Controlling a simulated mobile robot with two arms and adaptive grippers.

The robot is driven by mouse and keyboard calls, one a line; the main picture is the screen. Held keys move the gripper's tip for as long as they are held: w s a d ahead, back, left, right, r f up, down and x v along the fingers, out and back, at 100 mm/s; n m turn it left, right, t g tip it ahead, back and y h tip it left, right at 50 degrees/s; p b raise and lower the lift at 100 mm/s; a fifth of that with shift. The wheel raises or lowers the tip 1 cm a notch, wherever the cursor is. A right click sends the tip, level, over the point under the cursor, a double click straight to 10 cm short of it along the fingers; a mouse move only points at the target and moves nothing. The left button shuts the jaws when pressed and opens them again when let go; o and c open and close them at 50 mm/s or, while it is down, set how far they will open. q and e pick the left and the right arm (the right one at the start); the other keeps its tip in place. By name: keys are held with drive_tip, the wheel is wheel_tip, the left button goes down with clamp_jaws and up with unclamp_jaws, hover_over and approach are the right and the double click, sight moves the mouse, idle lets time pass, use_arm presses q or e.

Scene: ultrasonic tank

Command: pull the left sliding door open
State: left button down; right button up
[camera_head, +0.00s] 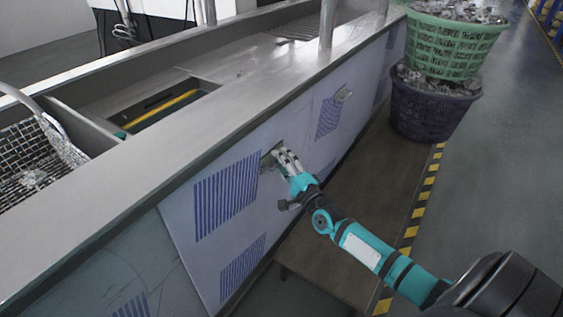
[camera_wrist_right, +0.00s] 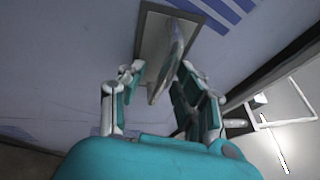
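The left sliding door (camera_head: 205,245) is a pale panel with blue striped vents on the tank's side. Its handle (camera_head: 270,158) is a grey recessed plate with a raised grip near the door's right part. My right gripper (camera_head: 284,160) is at this handle, its fingers partly covering it. In the right wrist view, the handle's raised grip (camera_wrist_right: 174,48) reaches between the two spread fingers of the gripper (camera_wrist_right: 158,82), nearer the right finger. I cannot tell whether the fingers touch it. My left gripper is not in view.
A green basket (camera_head: 450,48) is stacked on a dark purple basket (camera_head: 430,108) at the upper right. A metal mesh basket (camera_head: 35,155) stands in the tank at left. Yellow-black floor tape (camera_head: 421,200) runs beside the tank.

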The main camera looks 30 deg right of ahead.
clamp_jaws()
idle(0.6)
